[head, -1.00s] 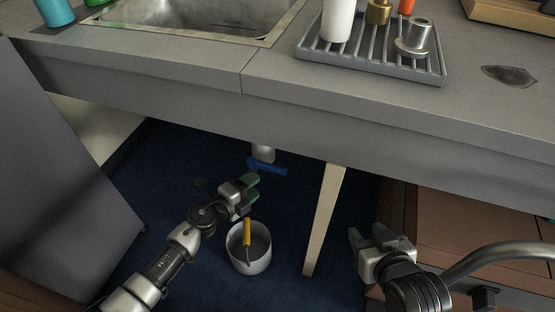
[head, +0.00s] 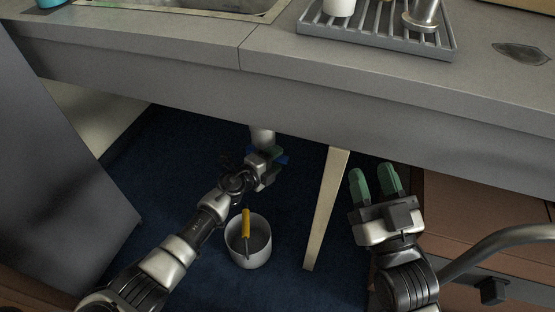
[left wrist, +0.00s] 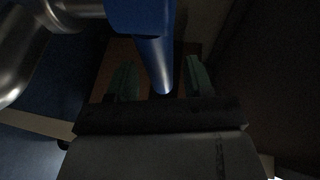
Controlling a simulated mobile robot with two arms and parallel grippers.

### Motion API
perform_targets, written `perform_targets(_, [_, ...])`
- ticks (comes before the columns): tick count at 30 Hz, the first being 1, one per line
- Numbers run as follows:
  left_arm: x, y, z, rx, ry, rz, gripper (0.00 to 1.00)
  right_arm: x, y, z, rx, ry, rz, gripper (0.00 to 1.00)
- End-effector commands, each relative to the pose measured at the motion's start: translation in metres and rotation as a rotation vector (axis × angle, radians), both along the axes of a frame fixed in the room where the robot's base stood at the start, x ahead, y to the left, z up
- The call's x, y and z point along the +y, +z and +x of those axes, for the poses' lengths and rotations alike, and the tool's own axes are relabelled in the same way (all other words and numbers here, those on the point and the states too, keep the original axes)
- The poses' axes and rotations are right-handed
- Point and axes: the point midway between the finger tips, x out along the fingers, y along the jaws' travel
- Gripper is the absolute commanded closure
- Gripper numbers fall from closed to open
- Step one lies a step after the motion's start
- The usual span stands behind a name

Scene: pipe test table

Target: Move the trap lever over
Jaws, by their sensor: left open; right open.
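The blue trap lever (head: 283,158) shows as a small piece under the counter, below the pale drain pipe (head: 262,137); my left gripper hides much of it. My left gripper (head: 274,165) is at the lever with its fingers apart. In the left wrist view, the blue lever (left wrist: 156,62) runs down between the two green fingers, with gaps visible on both sides. A shiny metal pipe (left wrist: 20,60) is at the left of that view. My right gripper (head: 374,177) is open and empty, to the right of the table leg.
A white pot (head: 249,260) with a yellow-handled tool (head: 246,222) in it stands on the blue floor below my left arm. A wooden leg (head: 326,210) stands between my arms. The counter's front edge (head: 300,120) overhangs the lever. A brown cabinet (head: 470,215) is at the right.

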Motion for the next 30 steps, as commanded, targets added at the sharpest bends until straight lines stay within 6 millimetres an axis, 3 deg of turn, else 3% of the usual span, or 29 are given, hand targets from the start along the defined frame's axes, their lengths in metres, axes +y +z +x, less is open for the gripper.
perform_targets(9, [-0.009, -0.002, 0.010, -0.001, 0.000, 0.001, 0.48, 0.001, 0.018, -0.010, -0.168, 0.010, 0.048, 0.57])
perform_targets(19, [-0.009, -0.002, 0.011, 0.000, 0.000, 0.000, 0.48, 0.001, 0.020, -0.011, -0.182, 0.011, 0.052, 0.57])
perform_targets(27, [-0.009, -0.002, 0.011, 0.000, 0.000, 0.000, 0.90, 0.001, 0.020, -0.011, -0.180, 0.011, 0.051, 0.57])
perform_targets(30, [-0.009, -0.002, 0.010, 0.000, 0.000, 0.000, 1.00, 0.001, 0.020, -0.011, -0.179, 0.011, 0.051, 0.57])
